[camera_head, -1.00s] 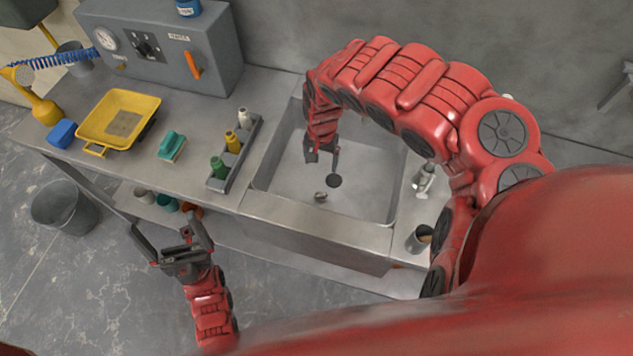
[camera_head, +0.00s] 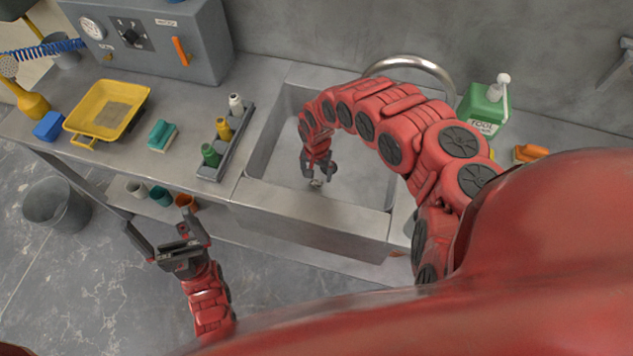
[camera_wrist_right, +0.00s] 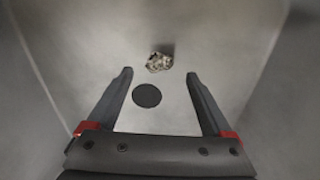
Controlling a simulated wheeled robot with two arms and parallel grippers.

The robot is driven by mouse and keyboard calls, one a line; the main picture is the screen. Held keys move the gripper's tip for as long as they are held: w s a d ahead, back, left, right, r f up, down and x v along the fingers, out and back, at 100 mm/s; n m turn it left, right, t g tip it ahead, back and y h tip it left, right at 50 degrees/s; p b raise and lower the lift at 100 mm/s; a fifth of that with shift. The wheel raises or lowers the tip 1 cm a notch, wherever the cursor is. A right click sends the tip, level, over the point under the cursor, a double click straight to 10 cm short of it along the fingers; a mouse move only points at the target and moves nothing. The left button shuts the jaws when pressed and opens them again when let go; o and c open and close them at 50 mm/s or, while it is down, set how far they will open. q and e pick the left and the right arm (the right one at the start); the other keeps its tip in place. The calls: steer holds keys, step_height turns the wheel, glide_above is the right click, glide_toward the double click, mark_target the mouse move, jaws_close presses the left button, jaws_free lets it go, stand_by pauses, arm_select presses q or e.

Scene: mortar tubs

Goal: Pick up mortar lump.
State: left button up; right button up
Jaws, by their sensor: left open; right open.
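A small grey-brown mortar lump (camera_head: 316,183) lies on the floor of the metal sink (camera_head: 352,188). In the right wrist view the lump (camera_wrist_right: 159,62) lies just beyond the fingertips, roughly midway between them, with the dark round drain (camera_wrist_right: 147,95) between the fingers. My right gripper (camera_head: 319,178) is inside the sink, pointing down at the lump, open and empty; it also shows in the right wrist view (camera_wrist_right: 158,78). My left gripper (camera_head: 160,228) is open and empty, in front of the counter at lower left.
The sink walls surround my right gripper.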

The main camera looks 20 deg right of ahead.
step_height(320, 180, down, 3)
steer(key=shift+a+r, duration=0.1)
steer(key=shift+r, duration=0.05)
steer(key=shift+f, duration=0.45)
jaws_close()
